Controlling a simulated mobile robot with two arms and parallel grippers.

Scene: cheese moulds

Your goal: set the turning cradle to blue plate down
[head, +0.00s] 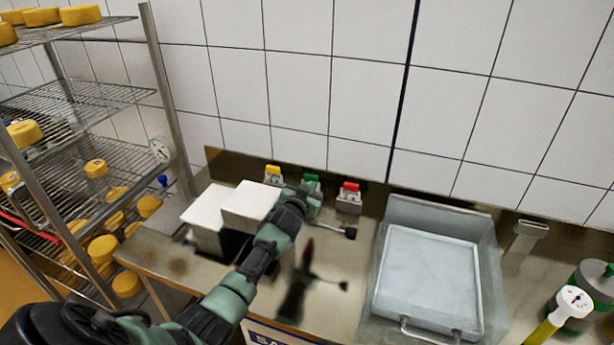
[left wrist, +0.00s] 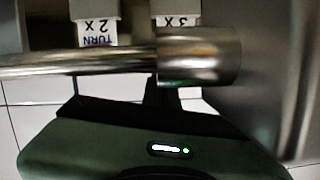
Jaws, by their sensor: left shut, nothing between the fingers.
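Two white blocks (head: 248,203) stand at the left of the steel counter, with a dark blue face below the right one. They may be part of the turning cradle, but I cannot tell, and no blue plate shows clearly. My left gripper (head: 314,207) is shut and empty, right of the blocks and in front of the green-topped holder. A thin rod with a black end (head: 350,233) sticks out beside it. In the left wrist view a metal rod with a thick cylinder end (left wrist: 200,56) crosses close to the camera. My right gripper is out of view.
Yellow- (head: 273,173), green- and red-topped (head: 349,196) holders stand along the wall; upside-down labels show in the wrist view. A steel basin (head: 487,290) holds a handled tray at right. A rack (head: 165,90) of yellow cheeses stands left.

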